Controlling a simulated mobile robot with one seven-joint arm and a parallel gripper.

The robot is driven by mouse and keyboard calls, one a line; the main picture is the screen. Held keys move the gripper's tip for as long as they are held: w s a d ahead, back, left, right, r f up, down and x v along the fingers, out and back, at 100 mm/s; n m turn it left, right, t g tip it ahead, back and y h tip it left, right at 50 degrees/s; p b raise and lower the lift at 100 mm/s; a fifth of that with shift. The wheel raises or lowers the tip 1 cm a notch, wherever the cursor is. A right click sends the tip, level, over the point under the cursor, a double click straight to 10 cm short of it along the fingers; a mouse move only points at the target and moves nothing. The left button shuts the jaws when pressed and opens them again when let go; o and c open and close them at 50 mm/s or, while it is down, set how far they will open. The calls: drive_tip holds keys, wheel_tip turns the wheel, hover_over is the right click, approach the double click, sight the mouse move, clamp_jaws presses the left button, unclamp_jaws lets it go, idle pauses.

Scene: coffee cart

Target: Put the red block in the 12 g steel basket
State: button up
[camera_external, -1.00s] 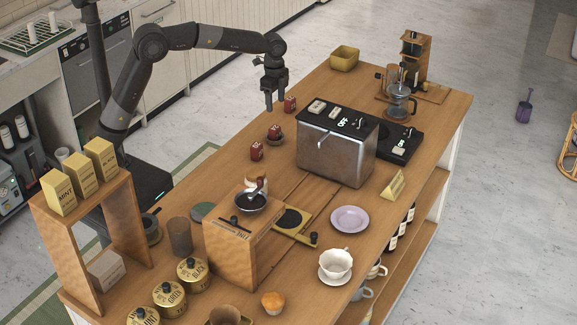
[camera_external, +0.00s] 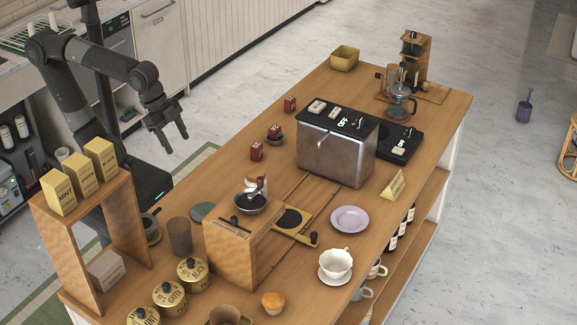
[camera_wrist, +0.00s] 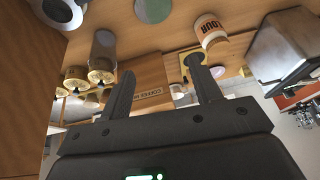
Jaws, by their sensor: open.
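Several small dark-red pieces stand along the left edge of the wooden counter top. One red block (camera_external: 290,104) is farthest back, and another red block (camera_external: 256,151) is nearest the front. Between them a third red block (camera_external: 274,131) sits in or on a small dark round dish (camera_external: 275,141). The lettering is too small to read, so I cannot tell which holder is the 12 g basket. My gripper (camera_external: 178,145) is open and empty, left of the counter and apart from the blocks. Its spread fingers (camera_wrist: 162,65) show in the wrist view with nothing between them.
A steel machine (camera_external: 335,150) stands right of the blocks. A wooden grinder box (camera_external: 230,245) with a dark bowl (camera_external: 250,205) is nearer the front. A wooden shelf with yellow boxes (camera_external: 82,172) stands front left. The counter's left edge near the blocks is mostly clear.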

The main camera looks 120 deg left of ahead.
drive_tip(key=s+d+f+t, duration=0.1)
drive_tip(key=s+d+f, duration=0.2)
drive_tip(key=s+d, duration=0.2)
drive_tip(key=shift+s+h, duration=0.3)
drive_tip(key=shift+h, duration=0.1)
